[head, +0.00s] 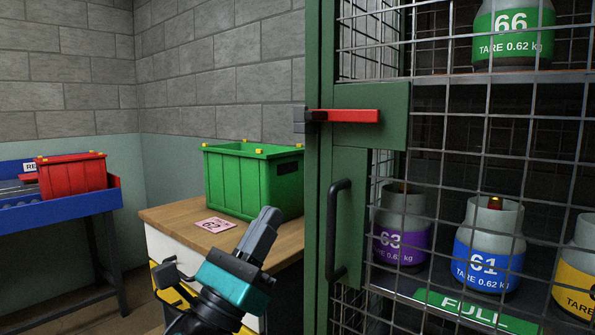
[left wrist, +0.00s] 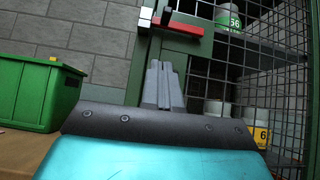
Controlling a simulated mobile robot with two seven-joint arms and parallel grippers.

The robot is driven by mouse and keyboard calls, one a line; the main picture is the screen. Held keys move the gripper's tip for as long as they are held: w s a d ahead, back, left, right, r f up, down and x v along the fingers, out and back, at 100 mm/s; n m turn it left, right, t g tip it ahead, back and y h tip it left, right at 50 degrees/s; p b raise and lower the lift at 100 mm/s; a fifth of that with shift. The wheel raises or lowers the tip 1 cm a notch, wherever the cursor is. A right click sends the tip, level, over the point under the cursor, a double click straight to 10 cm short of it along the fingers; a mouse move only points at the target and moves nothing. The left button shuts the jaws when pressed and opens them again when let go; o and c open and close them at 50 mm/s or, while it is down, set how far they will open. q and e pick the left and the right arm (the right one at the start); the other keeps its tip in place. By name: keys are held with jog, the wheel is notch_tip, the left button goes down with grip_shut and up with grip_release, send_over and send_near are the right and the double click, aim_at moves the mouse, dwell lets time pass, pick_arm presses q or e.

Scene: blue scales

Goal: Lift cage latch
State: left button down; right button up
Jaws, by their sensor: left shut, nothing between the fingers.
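The cage latch is a red bar (head: 348,116) lying level across the green frame of the cage door (head: 340,215), with a dark end piece at its left. It also shows at the top of the left wrist view (left wrist: 178,27). A black vertical handle (head: 337,230) is on the door below the latch. My left gripper (head: 268,218) is shut and empty, below and to the left of the latch, apart from it. In the left wrist view its closed fingers (left wrist: 160,82) point up toward the latch. My right gripper is not in view.
A green crate (head: 240,184) and a pink card marked 62 (head: 214,224) are on the wooden-topped cabinet (head: 165,217). Several gas cylinders stand behind the mesh, including a blue one (head: 488,255). A red bin (head: 72,176) sits on a blue bench (head: 60,213) at left.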

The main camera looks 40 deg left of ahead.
pick_arm(q)
jog(key=shift+s+r+h, duration=0.1)
jog(key=shift+r+h, duration=0.05)
jog(key=shift+h, duration=0.15)
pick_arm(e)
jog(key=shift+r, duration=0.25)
pick_arm(q)
jog(key=shift+r, duration=0.1)
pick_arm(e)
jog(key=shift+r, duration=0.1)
pick_arm(q)
jog(key=p, duration=0.8)
send_near(329, 116)
jog(key=a, duration=0.1)
jog(key=r+p, duration=0.1)
jog(key=w+r+p, duration=0.1)
jog(key=r+p, duration=0.1)
jog(key=shift+w+a+r, duration=0.1)
jog(key=shift+a+r, duration=0.1)
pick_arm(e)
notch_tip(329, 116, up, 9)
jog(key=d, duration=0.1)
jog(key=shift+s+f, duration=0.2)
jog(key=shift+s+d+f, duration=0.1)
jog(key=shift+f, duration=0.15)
